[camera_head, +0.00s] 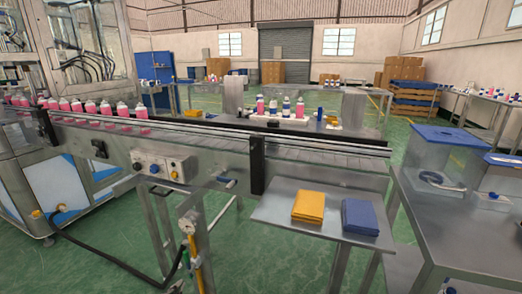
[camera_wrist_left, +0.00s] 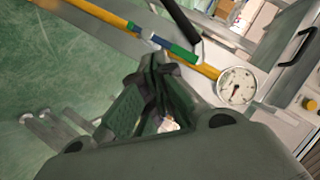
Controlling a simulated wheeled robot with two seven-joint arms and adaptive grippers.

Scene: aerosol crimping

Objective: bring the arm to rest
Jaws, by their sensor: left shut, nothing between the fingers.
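My left gripper (camera_wrist_left: 158,80) shows in the left wrist view with its dark fingers together and nothing between them. I cannot make out my right gripper.
The conveyor (camera_head: 330,155) runs across the middle with pink bottles (camera_head: 105,108) at left. A small shelf (camera_head: 275,213) holds a yellow cloth (camera_head: 308,206) and a blue cloth (camera_head: 360,216). A metal table (camera_head: 450,225) with blue-lidded bins (camera_head: 437,160) stands at right.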

